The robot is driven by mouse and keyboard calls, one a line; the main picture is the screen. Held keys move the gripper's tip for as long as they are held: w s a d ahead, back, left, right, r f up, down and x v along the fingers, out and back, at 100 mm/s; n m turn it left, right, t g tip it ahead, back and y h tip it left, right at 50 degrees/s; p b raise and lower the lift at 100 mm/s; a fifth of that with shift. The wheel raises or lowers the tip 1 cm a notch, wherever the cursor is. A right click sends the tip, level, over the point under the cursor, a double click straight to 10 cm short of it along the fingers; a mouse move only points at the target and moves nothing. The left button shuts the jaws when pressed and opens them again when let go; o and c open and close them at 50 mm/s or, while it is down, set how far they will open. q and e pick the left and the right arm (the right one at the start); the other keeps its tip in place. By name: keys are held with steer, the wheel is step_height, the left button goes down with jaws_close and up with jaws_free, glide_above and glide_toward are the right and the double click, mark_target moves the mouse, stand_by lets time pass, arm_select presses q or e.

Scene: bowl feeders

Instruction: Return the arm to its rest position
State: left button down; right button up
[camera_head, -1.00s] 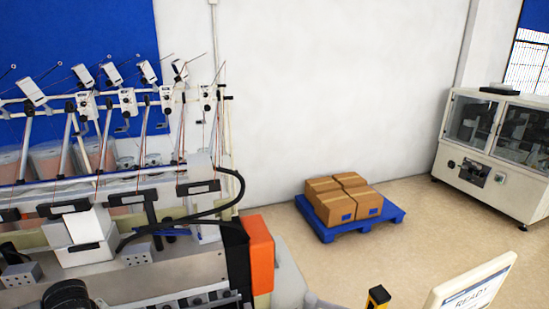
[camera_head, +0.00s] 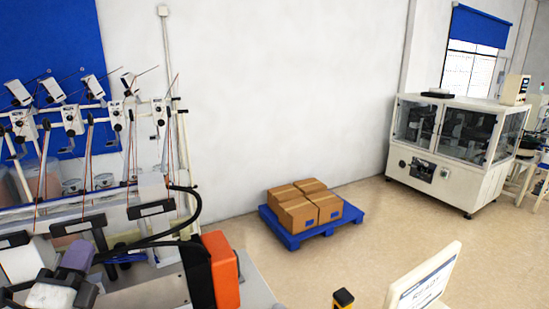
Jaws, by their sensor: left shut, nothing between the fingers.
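Part of my left arm, with a purple-grey and a white section, comes in at the bottom left. My left gripper (camera_head: 72,265) is there, in front of the winding machine, shut with nothing held. Its fingertips are hard to make out against the machine. My right gripper is not in view.
The winding machine (camera_head: 140,292) with an orange end block (camera_head: 221,270) fills the left. A blue pallet (camera_head: 291,241) with several cartons (camera_head: 312,205) stands on open floor. A white enclosed machine (camera_head: 440,183) stands far right. A screen (camera_head: 425,285) and a yellow-black post (camera_head: 343,298) are near front.

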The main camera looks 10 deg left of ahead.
arm_select(q)
steer(key=s+d+f+n+g+y+p, duration=0.15)
steer(key=s+d+f+n+g, duration=0.25)
steer(key=f+n+g, duration=0.45)
steer(key=s+d+f+n+g+p, duration=0.25)
steer(key=d+f+n+g, duration=0.2)
steer(key=f, duration=0.75)
steer(key=s+d+f+n+g+h+p, duration=0.2)
steer(key=s+f, duration=0.5)
steer(key=s, duration=0.4)
steer(key=s+d+f+n+g+h+p, duration=0.2)
steer(key=s+d+f+g, duration=0.3)
steer(key=s, duration=0.7)
step_height(320, 180, down, 3)
steer(key=shift+d+r+n+p, duration=0.1)
steer(key=shift+d+n+p, duration=0.35)
steer(key=shift+d+n, duration=0.1)
steer(key=shift+w, duration=0.1)
